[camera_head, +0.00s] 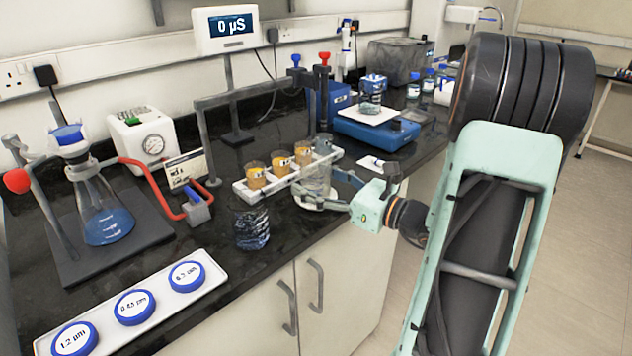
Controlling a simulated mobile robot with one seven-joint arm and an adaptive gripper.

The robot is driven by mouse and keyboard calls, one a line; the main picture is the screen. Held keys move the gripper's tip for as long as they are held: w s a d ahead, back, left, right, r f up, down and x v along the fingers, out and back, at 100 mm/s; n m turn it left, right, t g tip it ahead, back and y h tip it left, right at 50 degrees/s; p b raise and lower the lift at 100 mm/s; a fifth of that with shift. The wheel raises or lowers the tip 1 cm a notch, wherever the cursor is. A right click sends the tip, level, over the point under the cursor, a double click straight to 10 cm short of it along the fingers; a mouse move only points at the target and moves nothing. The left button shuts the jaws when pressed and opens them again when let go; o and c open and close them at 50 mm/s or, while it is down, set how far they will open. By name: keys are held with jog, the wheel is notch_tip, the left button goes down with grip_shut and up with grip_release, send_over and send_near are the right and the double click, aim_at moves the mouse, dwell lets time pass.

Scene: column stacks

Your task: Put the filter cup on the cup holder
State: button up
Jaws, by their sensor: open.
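A clear cup (315,182), which looks like the filter cup, stands upright on a round white base (318,204) near the bench's front edge. This base may be the cup holder; I cannot tell for sure. My gripper (336,190) is open and reaches in from the right at the cup. Its fingers lie close beside or around the cup; I cannot tell whether they touch it. The cup's right side is partly hidden by a finger. A filter flask (104,212) with blue liquid and a blue-topped funnel (68,136) stands at the left.
A dark-filled glass beaker (250,228) stands left of the cup. A white rack (245,190) with several amber cups stands behind. A white tray (208,290) with blue discs lies front left. A blue scale (378,135) stands behind right. The bench's front edge is close.

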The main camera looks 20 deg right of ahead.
jog(key=p+v, duration=0.1)
jog(key=v, duration=1.1)
jog(key=shift+a+r, duration=0.1)
